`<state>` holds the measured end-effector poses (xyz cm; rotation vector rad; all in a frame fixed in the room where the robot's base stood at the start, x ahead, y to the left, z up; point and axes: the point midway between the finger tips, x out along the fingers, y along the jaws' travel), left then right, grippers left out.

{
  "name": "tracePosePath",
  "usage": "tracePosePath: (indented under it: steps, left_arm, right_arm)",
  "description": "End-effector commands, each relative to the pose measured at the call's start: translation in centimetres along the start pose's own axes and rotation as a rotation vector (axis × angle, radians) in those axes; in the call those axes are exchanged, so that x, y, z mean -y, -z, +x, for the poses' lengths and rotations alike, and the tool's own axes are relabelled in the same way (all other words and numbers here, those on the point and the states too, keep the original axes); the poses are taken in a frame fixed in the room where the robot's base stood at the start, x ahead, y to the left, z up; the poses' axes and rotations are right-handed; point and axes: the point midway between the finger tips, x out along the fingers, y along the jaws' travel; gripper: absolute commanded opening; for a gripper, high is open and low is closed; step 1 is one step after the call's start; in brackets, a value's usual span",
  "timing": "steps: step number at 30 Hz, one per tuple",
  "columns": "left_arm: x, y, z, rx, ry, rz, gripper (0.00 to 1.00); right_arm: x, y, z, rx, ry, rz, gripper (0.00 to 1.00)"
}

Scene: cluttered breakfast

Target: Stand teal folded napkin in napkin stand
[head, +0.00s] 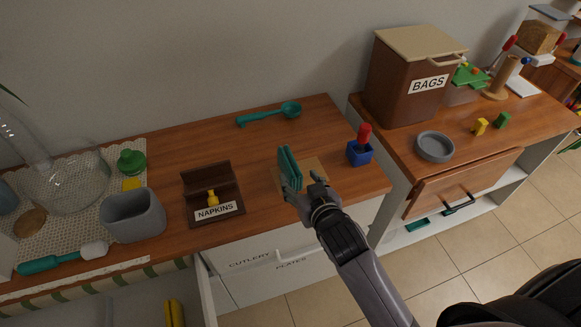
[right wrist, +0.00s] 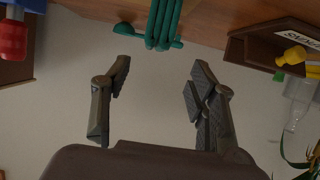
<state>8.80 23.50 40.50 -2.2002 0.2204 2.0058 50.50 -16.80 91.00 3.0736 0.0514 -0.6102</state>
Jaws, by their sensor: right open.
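The teal folded napkin (head: 290,168) stands upright on a tan square mat (head: 314,168) on the wooden counter. It shows at the top of the right wrist view (right wrist: 164,20). My right gripper (head: 304,188) is open, at the near side of the napkin. In the right wrist view its two fingers (right wrist: 163,72) are wide apart and empty, with the napkin beyond their tips. The brown napkin stand (head: 222,176), labelled NAPKINS, is left of the napkin, with a small yellow object (head: 212,197) at it. The stand also shows in the right wrist view (right wrist: 250,52). My left gripper is out of view.
A teal ladle (head: 270,114) lies behind the napkin. A blue holder (head: 360,153) with a red-handled item stands to its right. A grey container (head: 133,215) is left of the stand. An open drawer is below. The counter between stand and mat is clear.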

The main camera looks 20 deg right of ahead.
Motion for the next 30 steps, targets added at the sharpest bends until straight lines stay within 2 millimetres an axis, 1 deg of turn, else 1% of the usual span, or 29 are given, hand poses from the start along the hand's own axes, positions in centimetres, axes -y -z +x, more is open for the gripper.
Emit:
tracePosePath:
  steps: [1, 3, 6, 9, 14, 16, 21, 24, 27, 30]
  left_arm:
    - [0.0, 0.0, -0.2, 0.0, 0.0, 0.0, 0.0]
    - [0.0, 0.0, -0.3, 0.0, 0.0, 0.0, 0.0]
    - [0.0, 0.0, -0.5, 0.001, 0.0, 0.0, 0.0]
    - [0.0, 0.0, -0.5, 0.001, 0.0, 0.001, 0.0]
    - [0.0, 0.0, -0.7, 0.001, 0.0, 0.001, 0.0]
    - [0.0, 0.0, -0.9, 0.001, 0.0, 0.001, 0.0]
    - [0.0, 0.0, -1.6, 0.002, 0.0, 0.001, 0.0]
    - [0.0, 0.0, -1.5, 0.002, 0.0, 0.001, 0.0]
    - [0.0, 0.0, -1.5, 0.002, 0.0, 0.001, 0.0]
    - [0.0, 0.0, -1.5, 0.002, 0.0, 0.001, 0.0]
  right_arm:
    - [0.0, 0.2, 1.1, -0.001, 0.0, -0.001, 0.53]
    - [0.0, 0.1, 2.6, 0.001, 0.0, 0.0, 0.53]
    - [0.0, 0.1, 4.2, 0.0, 0.001, 0.0, 0.53]
    - [0.0, 0.1, 5.2, 0.001, 0.001, 0.0, 0.53]
    - [-0.1, 0.1, 6.0, 0.0, 0.001, 0.0, 0.53]
    - [-0.2, 0.2, 6.7, 0.001, 0.001, 0.0, 0.53]
    - [-0.8, 0.6, 9.1, 0.002, 0.0, -0.002, 0.53]
    - [-0.7, 0.3, 10.2, 0.002, 0.001, 0.0, 0.53]
    - [-0.7, 0.3, 10.8, 0.002, 0.002, 0.001, 0.53]
    - [-0.6, 0.3, 11.0, 0.001, 0.002, 0.001, 0.53]
